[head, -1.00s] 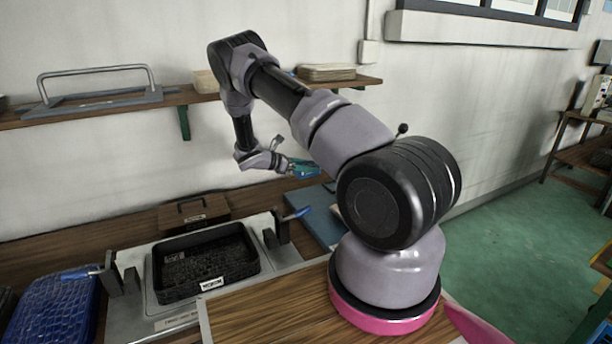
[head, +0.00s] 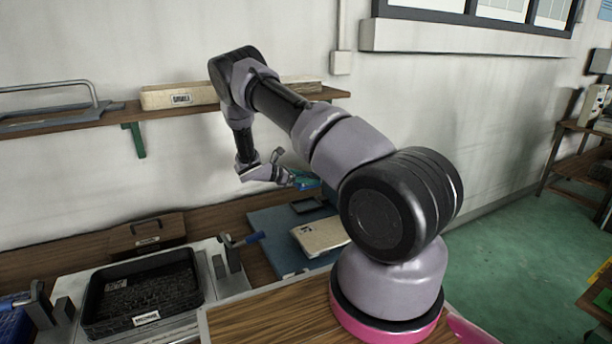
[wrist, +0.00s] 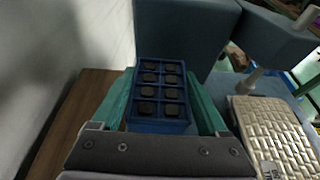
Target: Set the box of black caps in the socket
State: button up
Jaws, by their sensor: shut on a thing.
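The box of black caps (wrist: 161,92) is a blue divided box with black caps in two columns, in the middle of the wrist view. My gripper (wrist: 164,76) is shut on it, with a teal finger along each side. In the head view my gripper (head: 304,182) is held up in front of the wall, and the box is small and partly hidden there. A dark rectangular frame (head: 307,205) lies on the blue board (head: 274,238) near the gripper. It may be the socket, but I cannot tell for sure.
A black tray (head: 143,292) sits between clamps at the left. The shelf (head: 168,108) runs along the wall behind the arm.

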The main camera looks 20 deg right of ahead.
aim_at(306, 206)
jog(key=shift+f, duration=4.15)
jog(key=shift+f, duration=0.4)
jog(key=o, duration=1.4)
jog(key=v, duration=1.1)
jog(key=shift+s, duration=0.1)
